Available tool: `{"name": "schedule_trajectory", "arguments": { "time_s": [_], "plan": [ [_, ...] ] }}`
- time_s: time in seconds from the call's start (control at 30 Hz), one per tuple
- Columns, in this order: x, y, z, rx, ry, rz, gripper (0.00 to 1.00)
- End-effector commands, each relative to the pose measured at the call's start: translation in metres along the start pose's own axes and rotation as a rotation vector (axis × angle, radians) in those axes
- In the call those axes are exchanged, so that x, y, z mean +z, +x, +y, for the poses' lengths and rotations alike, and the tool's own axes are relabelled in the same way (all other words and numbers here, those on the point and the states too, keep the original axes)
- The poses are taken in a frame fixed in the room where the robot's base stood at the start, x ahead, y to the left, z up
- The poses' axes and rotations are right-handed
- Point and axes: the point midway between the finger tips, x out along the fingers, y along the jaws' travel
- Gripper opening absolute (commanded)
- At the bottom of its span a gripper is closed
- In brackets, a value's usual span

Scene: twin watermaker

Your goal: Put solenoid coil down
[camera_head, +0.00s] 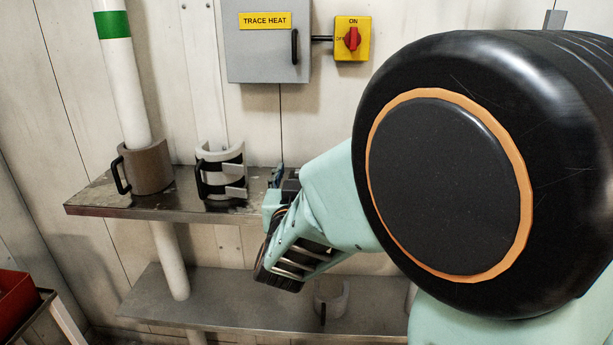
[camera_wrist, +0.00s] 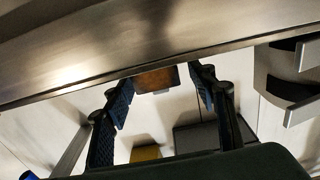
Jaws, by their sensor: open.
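My gripper (camera_head: 277,180) is at the right part of the upper metal shelf (camera_head: 105,197), partly hidden by my arm in the head view. In the wrist view its two dark blue fingers (camera_wrist: 161,80) are spread apart. A small orange-brown block (camera_wrist: 155,79), which looks like the solenoid coil, is between the fingertips, with a gap visible on each side. It appears at the shelf edge (camera_wrist: 130,75); its contact with the shelf is not clear. I cannot make the block out in the head view.
A white collar with black straps (camera_head: 209,174) stands on the shelf left of my gripper. A brown collar (camera_head: 150,170) surrounds a white pipe farther left. A grey box (camera_head: 262,52) and yellow switch (camera_head: 352,54) are on the wall. A lower shelf (camera_head: 230,308) runs below.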

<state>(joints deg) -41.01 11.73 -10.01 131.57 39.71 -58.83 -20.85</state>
Motion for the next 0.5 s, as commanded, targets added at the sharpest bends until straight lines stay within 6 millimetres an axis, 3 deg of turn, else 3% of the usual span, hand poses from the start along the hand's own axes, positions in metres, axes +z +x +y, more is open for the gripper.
{"name": "schedule_trajectory", "arguments": {
  "time_s": [0.23,0.5],
  "plan": [
    [-0.0002,0.0026,0.0,0.0,0.0,0.0,0.52],
    [-0.0002,0.0023,-0.0001,0.0,0.0,0.0,0.24]
  ]
}}
